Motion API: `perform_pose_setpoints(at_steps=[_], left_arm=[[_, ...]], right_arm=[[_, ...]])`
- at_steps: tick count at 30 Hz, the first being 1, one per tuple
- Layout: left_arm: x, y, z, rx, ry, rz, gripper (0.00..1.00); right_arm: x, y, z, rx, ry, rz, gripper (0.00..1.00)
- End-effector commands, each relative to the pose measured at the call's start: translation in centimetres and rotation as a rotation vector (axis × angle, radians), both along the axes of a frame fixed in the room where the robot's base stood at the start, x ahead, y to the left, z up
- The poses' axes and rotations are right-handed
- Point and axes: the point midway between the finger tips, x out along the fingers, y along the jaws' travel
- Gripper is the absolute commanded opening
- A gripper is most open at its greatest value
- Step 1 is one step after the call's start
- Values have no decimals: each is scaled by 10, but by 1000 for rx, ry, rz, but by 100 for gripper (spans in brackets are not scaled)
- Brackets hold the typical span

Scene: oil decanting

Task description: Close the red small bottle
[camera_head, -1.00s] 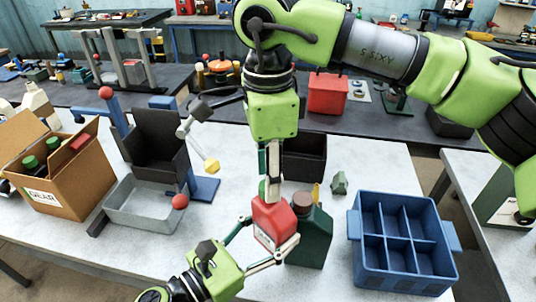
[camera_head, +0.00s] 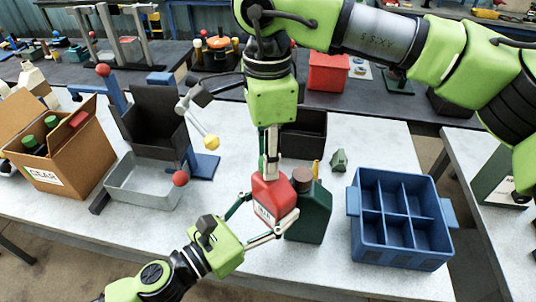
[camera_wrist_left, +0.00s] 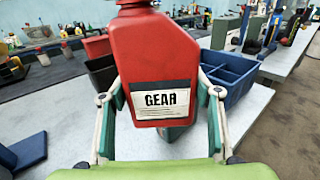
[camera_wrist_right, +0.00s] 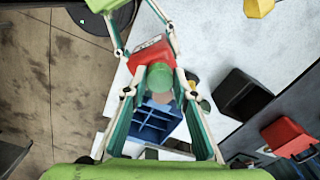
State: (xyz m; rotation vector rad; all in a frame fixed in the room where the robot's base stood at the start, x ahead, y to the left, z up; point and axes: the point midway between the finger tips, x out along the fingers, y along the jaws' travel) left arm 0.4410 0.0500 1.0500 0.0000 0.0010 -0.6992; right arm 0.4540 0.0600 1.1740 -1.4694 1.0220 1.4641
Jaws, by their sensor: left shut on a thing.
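The small red bottle (camera_head: 268,190), labelled GEAR, is held upright above the table in my left gripper (camera_head: 264,208). The left wrist view shows the fingers (camera_wrist_left: 160,88) shut on both sides of the red bottle (camera_wrist_left: 160,55). My right gripper (camera_head: 270,170) points down at the bottle's top. In the right wrist view, a round green cap (camera_wrist_right: 159,78) lies between the right gripper's fingertips (camera_wrist_right: 159,70), over the red bottle (camera_wrist_right: 150,50). I cannot tell whether the fingers press on the cap, or whether it touches the neck.
A dark green bottle (camera_head: 310,215) with a brown cap stands right behind the red bottle. A blue divided crate (camera_head: 372,232) stands to the right. A grey tray (camera_head: 140,190) and a cardboard box (camera_head: 85,165) with bottles stand left. A black bin (camera_head: 305,130) is behind.

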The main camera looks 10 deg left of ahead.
Motion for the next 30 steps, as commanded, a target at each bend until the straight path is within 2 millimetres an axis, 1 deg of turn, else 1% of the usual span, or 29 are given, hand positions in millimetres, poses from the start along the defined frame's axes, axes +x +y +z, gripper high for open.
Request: perform_pose_setpoints(at_steps=[1,2,11,14,17,27,30], left_arm=[[0,-1,2,-2,-4,-2,0],[0,-1,2,-2,-4,-2,0],[0,-1,2,-2,-4,-1,0],[0,-1,2,-2,-4,-1,0],[0,0,2,-2,-4,-1,0],[0,0,2,-2,-4,-1,0],[0,0,2,-2,-4,-1,0]], right_arm=[[1,0,0,0,-1,-1,40],[1,0,0,0,-1,-1,44],[0,0,1,0,-1,0,44],[1,0,5,1,-2,-1,44],[1,0,17,1,-4,-2,44],[1,1,87,1,-3,-2,44],[1,1,103,0,-2,-1,44]])
